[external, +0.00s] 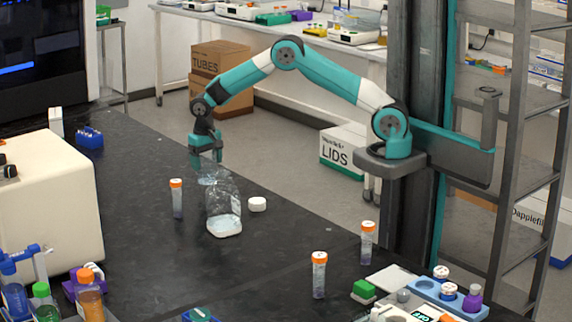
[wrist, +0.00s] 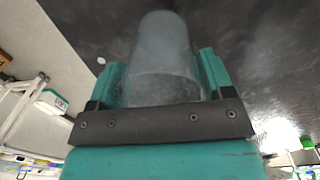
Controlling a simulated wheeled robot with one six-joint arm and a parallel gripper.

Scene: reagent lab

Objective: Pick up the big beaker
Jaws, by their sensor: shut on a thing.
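The big beaker (external: 223,206) is clear, with a pale base, over the black bench in the external view. It leans slightly, its top up and to the left. My gripper (external: 206,168) is above it, pointing down, and shut on its upper part. In the wrist view the beaker (wrist: 164,45) lies between the two teal fingers of my gripper (wrist: 162,82). I cannot tell whether its base touches the bench.
An orange-capped tube (external: 177,198) stands close left of the beaker, and a white cap (external: 257,204) lies close right. Two more orange-capped tubes (external: 319,275) (external: 367,243) stand nearer the front right. A cream machine (external: 45,200) is at left. The bench (external: 135,165) behind the left tube is clear.

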